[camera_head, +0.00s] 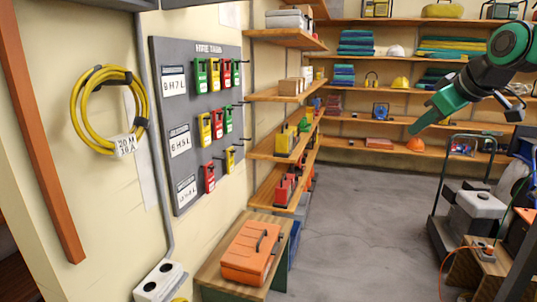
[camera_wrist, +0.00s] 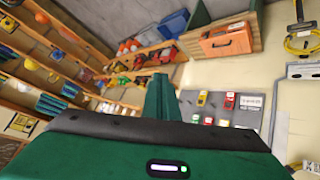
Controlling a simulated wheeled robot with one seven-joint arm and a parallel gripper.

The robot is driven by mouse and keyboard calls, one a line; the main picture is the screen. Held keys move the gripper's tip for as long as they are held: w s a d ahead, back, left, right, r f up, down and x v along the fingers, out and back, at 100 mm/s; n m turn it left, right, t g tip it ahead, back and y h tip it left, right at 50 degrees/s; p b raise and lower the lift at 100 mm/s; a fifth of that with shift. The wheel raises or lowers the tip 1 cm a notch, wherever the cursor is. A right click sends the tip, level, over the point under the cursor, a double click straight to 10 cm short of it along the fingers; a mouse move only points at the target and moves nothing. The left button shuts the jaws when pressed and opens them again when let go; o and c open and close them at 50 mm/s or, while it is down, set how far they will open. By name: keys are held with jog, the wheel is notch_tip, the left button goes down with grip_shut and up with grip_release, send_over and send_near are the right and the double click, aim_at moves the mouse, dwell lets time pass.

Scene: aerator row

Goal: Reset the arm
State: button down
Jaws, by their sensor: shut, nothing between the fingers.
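My gripper (camera_head: 415,129) is at the upper right of the head view, at the end of my green and black arm. It is raised in the air, pointing down and to the left. Its green fingers are together and hold nothing. In the wrist view the shut fingers (camera_wrist: 160,98) stick out past the dark edge of the gripper body, and the room appears tilted. The gripper touches nothing that I can see.
A grey board (camera_head: 191,188) with colored tags hangs on the left wall. An orange toolbox (camera_head: 247,256) sits on a low wooden bench (camera_head: 216,272). Shelves (camera_head: 352,127) line the back. A cart (camera_head: 440,225) with machines stands at right. The grey floor (camera_head: 360,220) between is clear.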

jog(key=s+d+f+m+g, duration=0.1)
jog(key=s+f+m+g, duration=0.2)
jog(key=s+f, duration=0.6)
jog(key=s+d+f+m+g, duration=0.2)
jog(key=s+f+m, duration=0.3)
jog(key=s+f, duration=0.5)
jog(key=s+d+f+m+g+h, duration=0.1)
jog(key=s+f+m+g, duration=0.3)
jog(key=s+f, duration=0.5)
jog(key=s, duration=0.5)
jog(key=shift+s+d+f+m+g, duration=0.2)
jog(key=shift+d+f+m+g, duration=0.1)
jog(key=shift+g, duration=0.1)
